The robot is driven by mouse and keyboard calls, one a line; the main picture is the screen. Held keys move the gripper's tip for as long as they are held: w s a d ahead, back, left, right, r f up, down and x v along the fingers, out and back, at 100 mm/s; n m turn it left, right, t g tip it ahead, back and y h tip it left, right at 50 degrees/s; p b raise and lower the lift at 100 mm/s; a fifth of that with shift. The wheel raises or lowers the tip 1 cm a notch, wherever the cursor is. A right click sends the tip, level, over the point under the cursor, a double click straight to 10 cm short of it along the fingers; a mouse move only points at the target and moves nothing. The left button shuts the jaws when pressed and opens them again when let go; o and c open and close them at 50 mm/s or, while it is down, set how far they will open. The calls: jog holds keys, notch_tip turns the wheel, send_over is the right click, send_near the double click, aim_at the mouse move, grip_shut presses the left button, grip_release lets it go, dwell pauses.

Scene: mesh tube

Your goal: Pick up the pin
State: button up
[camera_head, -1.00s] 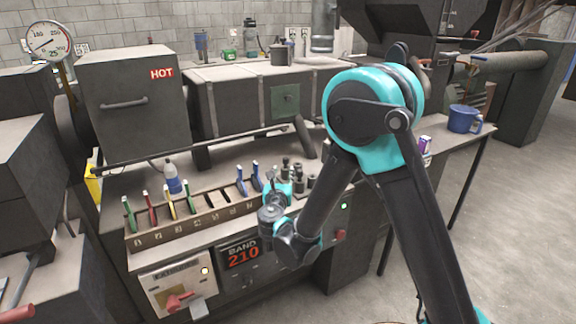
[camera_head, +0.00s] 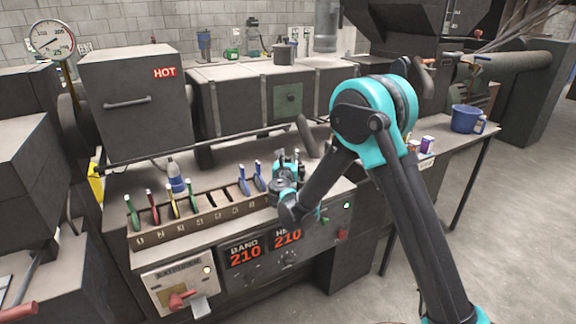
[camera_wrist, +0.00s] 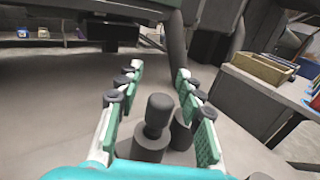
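A dark grey pin with a rounded knob on a wider round base (camera_wrist: 154,130) stands upright between the fingers of my gripper (camera_wrist: 159,74) in the wrist view. A second dark cylindrical piece (camera_wrist: 182,130) stands close beside it, near the right finger. The fingers are spread, with a gap on the left side of the pin; whether the right finger touches the second piece I cannot tell. In the head view my gripper (camera_head: 288,165) is low over the bench's right part and hides most of the dark pieces there.
A slotted rack (camera_head: 205,221) with coloured-handled tools stands left of my gripper. A white-and-blue bottle (camera_head: 175,178) is behind it. The large machine with the HOT label (camera_head: 135,105) stands behind the bench. A blue mug (camera_head: 467,118) is at the right end.

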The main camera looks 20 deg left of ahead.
jog(key=shift+w, duration=0.25)
grip_shut()
jog(key=shift+r, duration=0.1)
dwell(0.4)
notch_tip(320, 180, up, 20)
dwell(0.5)
